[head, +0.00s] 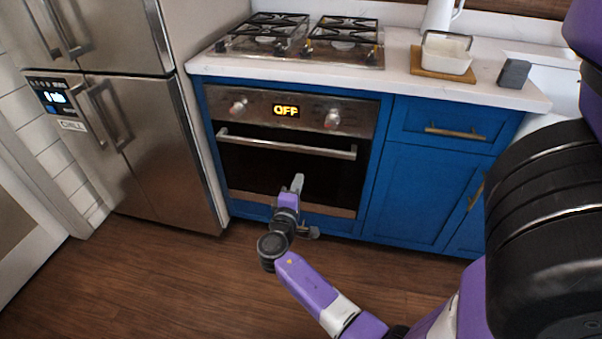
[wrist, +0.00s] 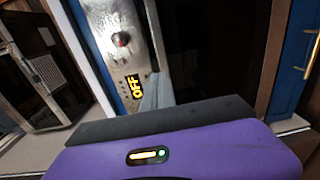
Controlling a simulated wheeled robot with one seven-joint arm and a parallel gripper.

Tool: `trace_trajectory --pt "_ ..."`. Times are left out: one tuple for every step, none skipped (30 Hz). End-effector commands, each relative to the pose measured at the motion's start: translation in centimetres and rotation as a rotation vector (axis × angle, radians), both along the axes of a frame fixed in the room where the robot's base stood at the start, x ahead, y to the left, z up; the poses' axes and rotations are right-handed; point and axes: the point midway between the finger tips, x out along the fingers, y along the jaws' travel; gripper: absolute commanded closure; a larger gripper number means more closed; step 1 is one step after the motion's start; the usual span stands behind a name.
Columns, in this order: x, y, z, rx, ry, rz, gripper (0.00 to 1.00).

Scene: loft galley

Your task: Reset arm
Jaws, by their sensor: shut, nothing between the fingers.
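My arm, purple and black, reaches from the right edge of the head view down to the lower middle and up toward the oven. My gripper (head: 298,180) is in front of the dark oven door (head: 265,168), below its handle. The gripper is shut with nothing in it. In the wrist view, the grey fingers (wrist: 157,92) are together in front of the oven's control panel (wrist: 120,40). I cannot tell whether the fingers touch the oven.
The oven display (head: 286,110) reads OFF. The steel fridge (head: 140,150) stands at the left. Blue cabinets (head: 425,175) are right of the oven. A stovetop (head: 300,40), a white dish (head: 446,55) and a grey block (head: 514,73) are on the counter. The wood floor (head: 150,270) is clear.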

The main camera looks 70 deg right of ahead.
Motion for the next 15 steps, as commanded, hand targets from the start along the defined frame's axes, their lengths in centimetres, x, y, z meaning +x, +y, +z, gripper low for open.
trace_trajectory --pt "0.0 0.3 0.0 0.0 0.0 0.0 1.0" --pt "-0.1 0.4 0.0 0.0 0.0 -0.001 1.0" --pt "-0.1 0.5 0.0 0.0 -0.001 -0.001 1.0" --pt "-0.1 0.6 0.0 0.0 -0.001 -0.001 1.0" --pt "-0.1 0.6 0.0 0.0 -0.001 -0.001 1.0" --pt "-0.1 0.6 0.0 0.0 -0.001 -0.001 1.0" --pt "-0.1 0.6 0.0 0.0 -0.001 -0.001 1.0" --pt "-0.1 0.6 0.0 0.0 -0.001 -0.001 1.0" --pt "-0.1 0.6 0.0 0.0 -0.001 -0.001 1.0" --pt "0.0 0.6 0.0 0.0 0.0 0.0 1.0" --pt "0.1 0.6 0.0 0.0 0.0 0.004 1.0" --pt "0.3 0.7 0.0 0.002 0.0 0.015 1.0" --pt "0.7 0.7 -0.2 0.01 -0.004 0.03 1.0" --pt "1.1 0.8 -0.5 0.022 -0.013 0.046 1.0" --pt "1.9 0.9 -0.5 0.042 -0.036 0.078 1.0"
